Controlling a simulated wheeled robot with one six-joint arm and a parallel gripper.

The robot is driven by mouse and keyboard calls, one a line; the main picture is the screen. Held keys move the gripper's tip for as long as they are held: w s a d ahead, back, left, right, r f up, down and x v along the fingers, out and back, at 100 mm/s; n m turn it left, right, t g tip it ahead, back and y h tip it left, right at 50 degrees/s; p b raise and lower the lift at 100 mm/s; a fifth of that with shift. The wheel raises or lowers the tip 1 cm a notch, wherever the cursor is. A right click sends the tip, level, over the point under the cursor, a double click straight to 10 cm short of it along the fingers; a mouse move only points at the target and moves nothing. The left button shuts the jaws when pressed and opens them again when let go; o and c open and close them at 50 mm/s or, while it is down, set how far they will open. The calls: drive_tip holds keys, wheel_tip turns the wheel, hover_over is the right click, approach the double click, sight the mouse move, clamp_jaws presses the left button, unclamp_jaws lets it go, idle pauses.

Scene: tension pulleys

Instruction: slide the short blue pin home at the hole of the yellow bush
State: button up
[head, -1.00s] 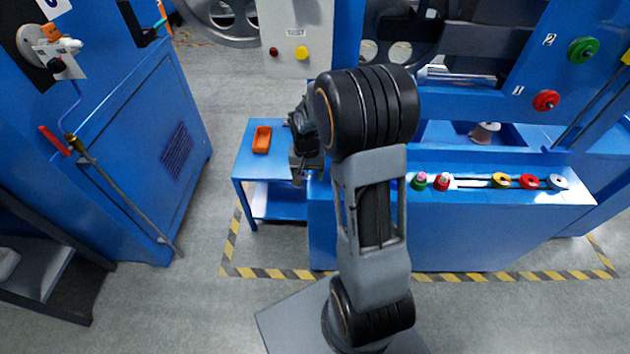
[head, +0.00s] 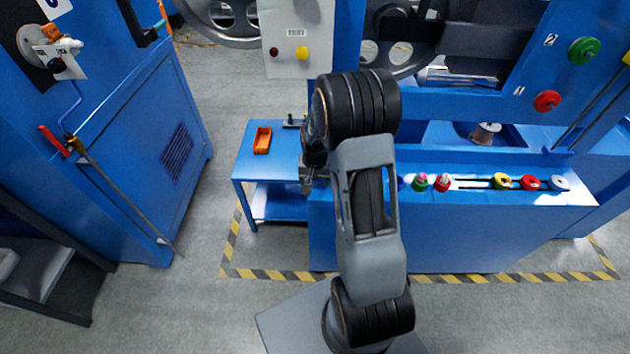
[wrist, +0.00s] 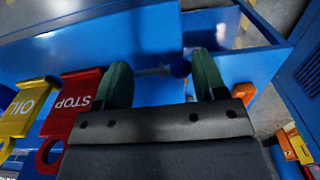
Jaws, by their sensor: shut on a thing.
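In the wrist view a short pin with a round blue head (wrist: 180,68) and a thin grey shaft lies crosswise between the two green fingertips of my gripper (wrist: 164,80). The gripper is shut on it; the exact contact is hard to see. In the head view my gripper (head: 308,182) is small and dark, by the left end of the blue bench, and the pin cannot be made out there. The yellow bush (head: 502,180) sits on the bench top, well to the right of my gripper. Its hole is too small to see clearly.
A red bush (head: 529,181) and a pale one (head: 558,182) sit right of the yellow bush. A green piece (head: 420,182) and a red-and-white piece (head: 442,182) stand left of it. An orange tray (head: 262,140) lies on the side table.

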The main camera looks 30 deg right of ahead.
drive_tip(key=shift+f, duration=0.15)
drive_tip(key=o, duration=0.9)
